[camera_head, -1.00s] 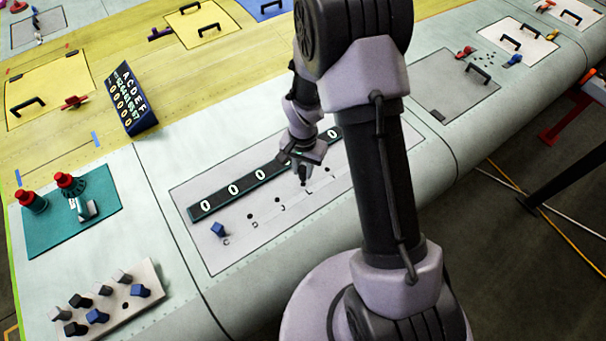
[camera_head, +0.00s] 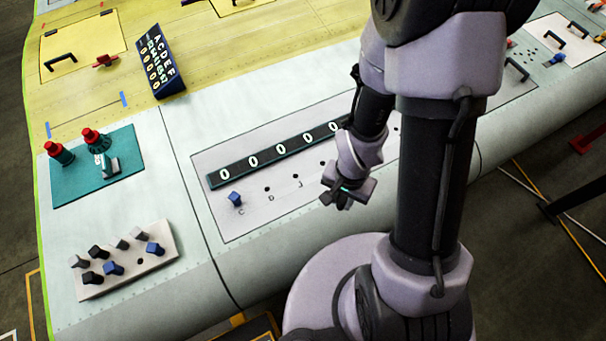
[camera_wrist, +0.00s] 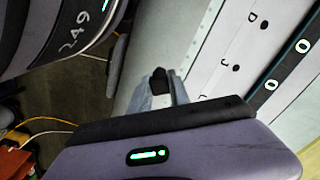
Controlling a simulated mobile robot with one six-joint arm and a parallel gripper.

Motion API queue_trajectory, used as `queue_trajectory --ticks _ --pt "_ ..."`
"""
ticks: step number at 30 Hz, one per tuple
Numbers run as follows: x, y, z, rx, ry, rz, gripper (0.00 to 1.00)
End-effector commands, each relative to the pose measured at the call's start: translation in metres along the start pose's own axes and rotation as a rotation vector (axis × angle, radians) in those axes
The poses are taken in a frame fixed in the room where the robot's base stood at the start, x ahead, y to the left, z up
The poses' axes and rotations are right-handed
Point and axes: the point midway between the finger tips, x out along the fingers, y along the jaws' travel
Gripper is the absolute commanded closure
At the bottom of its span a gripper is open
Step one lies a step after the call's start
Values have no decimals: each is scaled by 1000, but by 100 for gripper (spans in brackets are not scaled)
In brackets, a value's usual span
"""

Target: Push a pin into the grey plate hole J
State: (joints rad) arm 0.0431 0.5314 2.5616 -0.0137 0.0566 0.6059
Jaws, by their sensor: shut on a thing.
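The pale grey plate (camera_head: 236,226) lies on the wing panel, with a row of small dark holes and printed letters. A blue pin (camera_head: 235,198) stands at the spot marked C. The hole by the letter J (camera_head: 295,176) looks empty, and so does the hole by D (camera_head: 267,189). My gripper (camera_head: 345,198) is right of these, over the plate's front side. In the wrist view my gripper (camera_wrist: 162,88) is shut on a dark pin (camera_wrist: 159,76), with the plate (camera_wrist: 222,80) to its right. The pin's lower end is hidden.
A dark strip (camera_head: 238,174) with round 0 marks runs behind the holes. A white block (camera_head: 160,254) holding several black, grey and blue pins stands at the lower left. A teal mat (camera_head: 70,196) carries red-topped items. A dark letter board (camera_head: 160,62) stands behind.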

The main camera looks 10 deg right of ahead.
Motion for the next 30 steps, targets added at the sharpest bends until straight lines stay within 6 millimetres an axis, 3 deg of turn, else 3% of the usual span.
queue_trajectory --ticks 11,14,17,24,27,30 --pt "0 -1 -1 -1 0 0 100" --pt "-4 -9 -5 -32 1 -1 100" --pt "-14 -35 -17 -122 3 -2 100" --pt "-40 -124 -40 -411 4 -2 100" --pt "-45 -150 -42 -493 4 -1 100" --pt "-44 -159 -42 -524 3 0 100"
